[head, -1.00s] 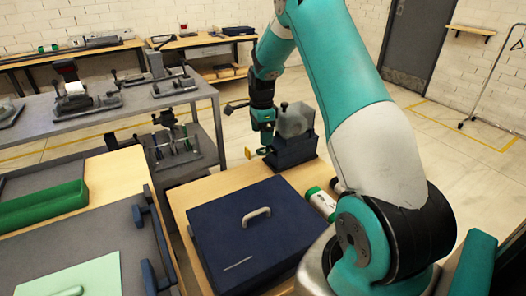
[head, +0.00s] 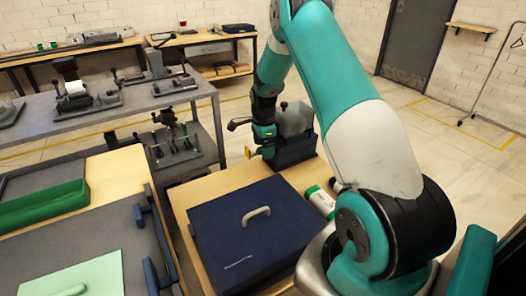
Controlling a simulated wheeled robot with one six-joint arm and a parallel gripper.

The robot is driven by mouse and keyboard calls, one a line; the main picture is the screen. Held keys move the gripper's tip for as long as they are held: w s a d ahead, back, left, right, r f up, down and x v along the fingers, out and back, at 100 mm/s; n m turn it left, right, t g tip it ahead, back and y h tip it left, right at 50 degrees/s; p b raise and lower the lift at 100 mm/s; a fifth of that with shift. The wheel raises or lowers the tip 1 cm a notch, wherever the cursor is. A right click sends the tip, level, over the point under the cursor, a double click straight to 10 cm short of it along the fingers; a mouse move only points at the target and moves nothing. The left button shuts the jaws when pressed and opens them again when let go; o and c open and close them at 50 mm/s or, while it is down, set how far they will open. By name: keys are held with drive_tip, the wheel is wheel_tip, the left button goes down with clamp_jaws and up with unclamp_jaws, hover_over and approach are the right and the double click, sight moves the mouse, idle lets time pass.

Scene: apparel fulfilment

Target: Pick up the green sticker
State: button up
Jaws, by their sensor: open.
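I cannot pick out a green sticker with certainty in the head view. My gripper (head: 266,151) points down at the far end of the wooden table, close to the left of a dark blue holder (head: 295,150) with a translucent grey container (head: 294,118) in it. The gripper is open. Its fingertips are small and partly unclear, and I see nothing held between them. A small yellow piece (head: 248,152) shows just left of the gripper.
A dark blue box (head: 225,240) with a pale handle covers the near part of the wooden table (head: 190,188). White-and-green cylinders (head: 321,203) lie beside it. A green tray (head: 45,206) and pale green panel (head: 75,278) are at left. A grey bench (head: 150,98) stands behind.

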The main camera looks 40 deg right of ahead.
drive_tip(key=shift+f, duration=0.15)
drive_tip(key=c, duration=0.7)
drive_tip(key=d+r+p, duration=0.1)
drive_tip(key=r, duration=0.7)
drive_tip(key=d+r+p, duration=0.1)
drive_tip(key=r, duration=0.8)
drive_tip(key=d+r+p, duration=0.1)
drive_tip(key=r+p, duration=0.1)
drive_tip(key=r, duration=0.6)
drive_tip(key=shift+s+r, duration=0.3)
drive_tip(key=shift+s, duration=0.05)
